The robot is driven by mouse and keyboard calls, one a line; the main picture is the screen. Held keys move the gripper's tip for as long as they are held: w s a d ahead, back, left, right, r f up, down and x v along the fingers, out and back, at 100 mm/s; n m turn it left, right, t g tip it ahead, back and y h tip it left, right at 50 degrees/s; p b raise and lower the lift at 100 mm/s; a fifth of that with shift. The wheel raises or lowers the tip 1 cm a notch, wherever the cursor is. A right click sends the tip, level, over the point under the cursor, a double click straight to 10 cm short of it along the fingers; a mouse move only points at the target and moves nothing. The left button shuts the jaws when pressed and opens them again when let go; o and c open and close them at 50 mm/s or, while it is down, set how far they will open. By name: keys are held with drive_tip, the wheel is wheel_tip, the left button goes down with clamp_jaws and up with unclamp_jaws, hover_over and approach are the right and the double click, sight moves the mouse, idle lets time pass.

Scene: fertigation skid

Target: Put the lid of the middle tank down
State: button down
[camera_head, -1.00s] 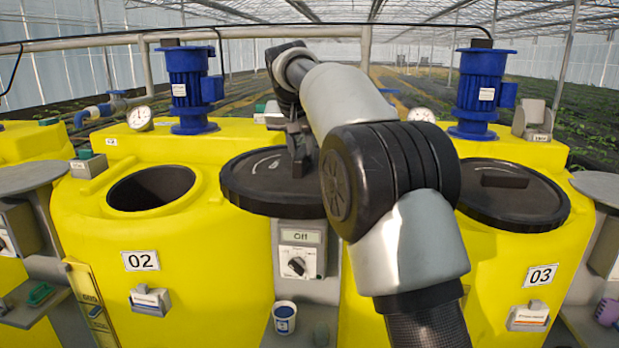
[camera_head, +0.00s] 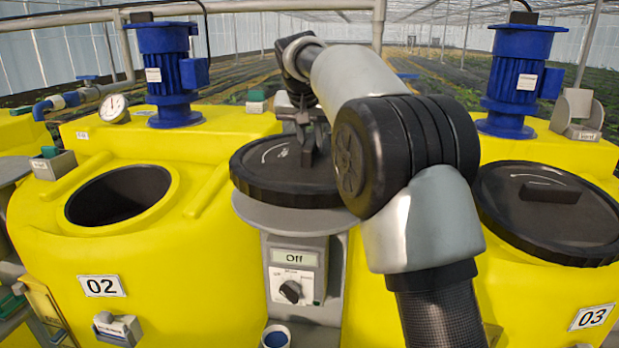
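The black round lid (camera_head: 262,181) is level over a grey round stand top (camera_head: 272,217) between the two tanks. Whether it rests on the stand top or hovers just above it, I cannot tell. My gripper (camera_head: 307,152) points down at the lid's middle, with its fingers around the handle; my arm partly hides the lid's right side. The tank marked 02 (camera_head: 190,262) is yellow, and its round opening (camera_head: 118,195) is uncovered, to the left of the lid.
Tank 03 at the right has its black lid (camera_head: 550,205) on. Blue motors (camera_head: 172,75) (camera_head: 520,80) and a gauge (camera_head: 115,108) stand behind the openings. A control box (camera_head: 293,272) reading Off and a blue-topped cup (camera_head: 276,337) are below the stand top.

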sight(308, 147)
drive_tip(key=shift+f, duration=3.5)
drive_tip(key=shift+f+b, duration=0.1)
drive_tip(key=shift+b, duration=0.2)
drive_tip(key=c, duration=1.6)
unclamp_jaws()
drive_tip(key=shift+s+f, duration=0.1)
drive_tip(key=shift+f, duration=0.05)
drive_tip(key=shift+o, duration=0.2)
drive_tip(key=shift+r, duration=0.2)
drive_tip(key=v, duration=1.2)
drive_tip(key=shift+f+b, duration=0.1)
drive_tip(key=shift+b, duration=0.2)
